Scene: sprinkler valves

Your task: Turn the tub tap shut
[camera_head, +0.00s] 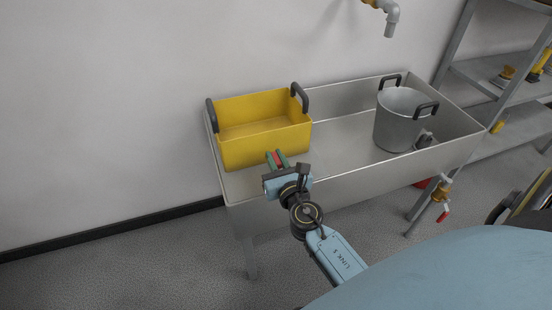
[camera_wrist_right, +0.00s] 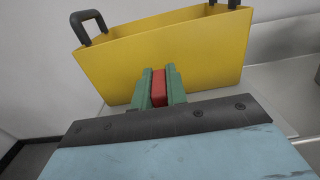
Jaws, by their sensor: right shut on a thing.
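My right gripper (camera_head: 277,158) has green fingers and is shut on a small red piece (camera_wrist_right: 159,88), seen between the fingers in the right wrist view. The piece looks like a handle, but any tap body behind it is hidden. The fingers are at the front of a yellow tub (camera_head: 268,141) with dark handles, also in the right wrist view (camera_wrist_right: 165,50). I cannot tell whether the red piece joins the tub. A brass tap with a red lever (camera_head: 444,212) shows at the right, below the sink, apart from the gripper. My left gripper is out of view.
The tub stands in the left part of a metal sink (camera_head: 350,181). A grey pot (camera_head: 401,123) stands in its right part. A grey spout (camera_head: 390,22) comes off the wall above. A metal shelf rack (camera_head: 480,75) stands at the right. Floor at the left is clear.

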